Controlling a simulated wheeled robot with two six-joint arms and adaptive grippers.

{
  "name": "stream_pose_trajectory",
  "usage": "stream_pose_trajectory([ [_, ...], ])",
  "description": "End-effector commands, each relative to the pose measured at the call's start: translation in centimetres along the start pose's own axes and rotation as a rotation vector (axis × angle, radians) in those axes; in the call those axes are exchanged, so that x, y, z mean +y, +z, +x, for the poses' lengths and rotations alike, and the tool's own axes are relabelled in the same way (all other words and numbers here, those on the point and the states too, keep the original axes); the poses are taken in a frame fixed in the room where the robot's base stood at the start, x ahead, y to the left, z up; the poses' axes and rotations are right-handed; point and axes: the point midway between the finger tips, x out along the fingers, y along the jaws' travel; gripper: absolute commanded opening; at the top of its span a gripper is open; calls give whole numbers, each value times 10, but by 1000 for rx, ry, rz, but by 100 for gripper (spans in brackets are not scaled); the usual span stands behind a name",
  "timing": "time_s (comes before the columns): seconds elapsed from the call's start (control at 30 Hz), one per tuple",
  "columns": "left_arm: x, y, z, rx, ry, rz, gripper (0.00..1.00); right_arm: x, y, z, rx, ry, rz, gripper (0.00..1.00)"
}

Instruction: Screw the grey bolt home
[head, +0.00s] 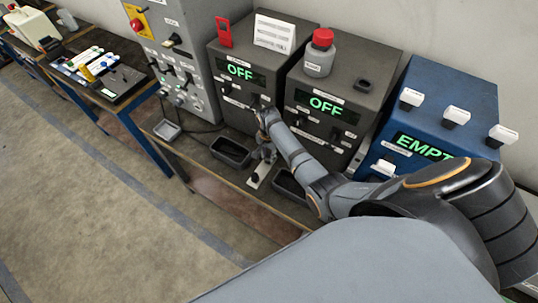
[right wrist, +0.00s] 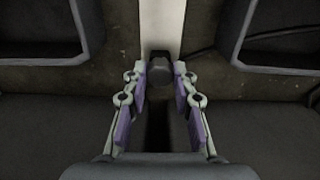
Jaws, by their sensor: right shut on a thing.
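The grey bolt (right wrist: 160,74) shows in the right wrist view as a dark, rounded head between my fingertips. It sits at the near end of a pale strip (right wrist: 162,25). My right gripper (right wrist: 160,78) has its purple-padded fingers closed on the bolt from both sides. The bolt's lower part is hidden, so I cannot tell how deep it sits. In the head view my right gripper (head: 264,154) points down at the bench in front of the dark boxes. The pale strip (head: 258,175) shows beside it. My left gripper is not in view.
Two dark boxes reading OFF (head: 238,70) (head: 325,104) stand behind the gripper. Black trays (head: 232,152) (head: 290,185) lie on either side of it. A blue box reading EMPTY (head: 425,120) is at right. A grey switch panel (head: 185,60) stands at left.

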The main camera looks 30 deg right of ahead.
Motion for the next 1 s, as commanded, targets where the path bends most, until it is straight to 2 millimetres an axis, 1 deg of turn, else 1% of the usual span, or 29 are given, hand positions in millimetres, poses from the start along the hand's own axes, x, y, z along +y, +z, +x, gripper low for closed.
stream_pose_trajectory([
  [0.03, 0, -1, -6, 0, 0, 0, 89, 0, 0, -4, 0, 1, 50, 0],
  [0.1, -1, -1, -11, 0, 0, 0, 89, 0, 0, -3, 0, 1, 133, 0],
  [0.4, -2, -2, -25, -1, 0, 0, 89, 0, 0, -1, 0, 1, 489, 0],
  [0.5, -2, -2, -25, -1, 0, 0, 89, 0, 0, 0, 1, 0, 535, 0],
  [0.73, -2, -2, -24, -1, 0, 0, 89, 0, 0, 1, 1, 0, 539, 0],
  [0.8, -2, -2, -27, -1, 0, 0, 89, 0, 0, 0, 1, 0, 564, 0],
  [0.87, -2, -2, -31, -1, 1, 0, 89, 0, 0, -2, 1, 1, 630, 0],
  [1.0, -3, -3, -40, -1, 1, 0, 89, 0, 0, -3, 1, 1, 876, 0],
])
